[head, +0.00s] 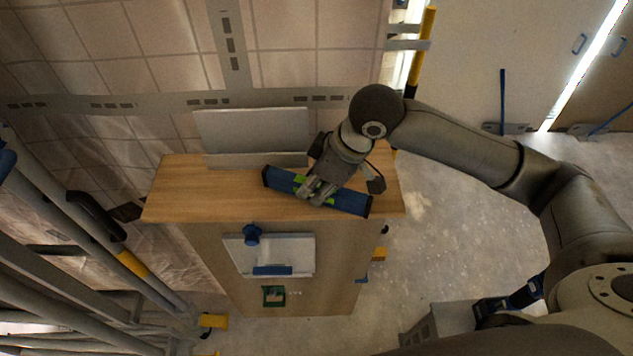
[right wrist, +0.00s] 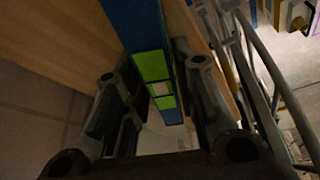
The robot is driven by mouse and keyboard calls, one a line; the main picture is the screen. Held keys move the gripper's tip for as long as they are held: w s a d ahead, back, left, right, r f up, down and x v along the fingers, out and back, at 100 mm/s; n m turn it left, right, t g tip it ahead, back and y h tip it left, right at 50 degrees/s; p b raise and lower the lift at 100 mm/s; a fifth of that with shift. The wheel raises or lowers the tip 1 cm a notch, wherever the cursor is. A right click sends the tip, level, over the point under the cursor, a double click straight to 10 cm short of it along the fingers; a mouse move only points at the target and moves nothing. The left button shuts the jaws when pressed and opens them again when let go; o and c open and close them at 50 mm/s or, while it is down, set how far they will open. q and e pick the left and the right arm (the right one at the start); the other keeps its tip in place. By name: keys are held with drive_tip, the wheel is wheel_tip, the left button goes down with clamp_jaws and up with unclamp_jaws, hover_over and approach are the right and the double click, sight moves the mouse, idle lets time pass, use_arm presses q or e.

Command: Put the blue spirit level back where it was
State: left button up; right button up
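The blue spirit level (head: 347,201), with green parts and dark end caps, lies slantwise over the front half of the wooden cabinet top (head: 180,190). My right gripper (head: 313,190) reaches down onto its middle, with one finger on each side, and looks shut on it. In the right wrist view the level (right wrist: 150,60) runs between the two fingers (right wrist: 158,100). I cannot tell whether it rests on the top or is just above it. The fingers hide part of its middle. My left gripper is not in view.
A grey upright panel (head: 255,132) stands at the back of the cabinet top. A white panel (head: 290,252) with blue fittings is on the cabinet's front. Grey pipes (head: 75,225) fill the left side. Bare wood shows left of the level. Open floor (head: 450,220) lies to the right.

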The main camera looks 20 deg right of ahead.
drive_tip(key=shift+o, duration=1.1)
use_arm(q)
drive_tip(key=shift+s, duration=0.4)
use_arm(e)
drive_tip(key=shift+r, duration=0.1)
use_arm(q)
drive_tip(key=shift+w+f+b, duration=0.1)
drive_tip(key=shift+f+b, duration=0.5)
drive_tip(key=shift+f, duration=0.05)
use_arm(e)
drive_tip(key=v, duration=1.2)
